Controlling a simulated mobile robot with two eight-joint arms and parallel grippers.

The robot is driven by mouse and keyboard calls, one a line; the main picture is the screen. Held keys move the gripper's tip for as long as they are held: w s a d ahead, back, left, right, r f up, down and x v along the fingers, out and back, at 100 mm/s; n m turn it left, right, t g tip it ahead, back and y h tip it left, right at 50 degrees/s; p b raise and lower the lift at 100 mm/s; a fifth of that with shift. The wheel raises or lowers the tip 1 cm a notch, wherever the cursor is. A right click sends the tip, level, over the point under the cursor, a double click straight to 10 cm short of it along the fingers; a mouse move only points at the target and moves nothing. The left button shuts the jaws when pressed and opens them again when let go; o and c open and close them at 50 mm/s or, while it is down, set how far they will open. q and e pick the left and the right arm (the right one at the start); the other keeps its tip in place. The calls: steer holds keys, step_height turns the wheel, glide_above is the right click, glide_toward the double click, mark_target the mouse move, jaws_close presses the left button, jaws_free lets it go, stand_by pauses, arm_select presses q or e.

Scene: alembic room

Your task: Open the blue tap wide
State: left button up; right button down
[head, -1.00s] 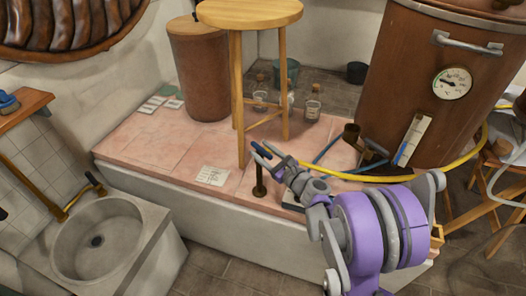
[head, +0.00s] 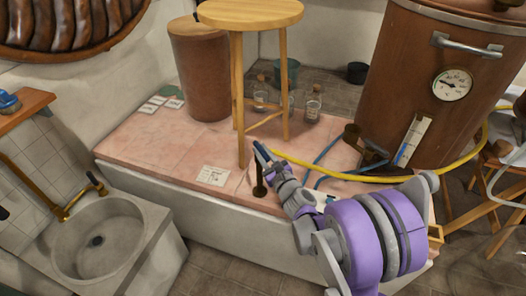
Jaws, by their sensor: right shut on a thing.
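My right gripper (head: 264,153) reaches in from the lower right, over the front of the pink tiled ledge. Its blue fingertips are close together and shut on the top of the blue tap (head: 260,189). The tap's dark upright stem shows just below the fingers. Its handle is mostly hidden by the fingers, so how far it is turned cannot be told. My left gripper is not in view.
A wooden stool (head: 250,14) stands right behind the gripper. A blue hose (head: 325,155) and a yellow hose (head: 370,179) run by the copper still (head: 415,85). A stone sink (head: 130,225) is at left. White cards (head: 213,175) lie on the ledge.

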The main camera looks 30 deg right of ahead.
steer(key=shift+m+h, duration=0.3)
steer(key=c, duration=0.8)
jaws_free()
steer(key=shift+o, duration=0.2)
steer(key=s, duration=1.1)
steer(key=shift+a, duration=0.45)
steer(key=shift+w, duration=0.1)
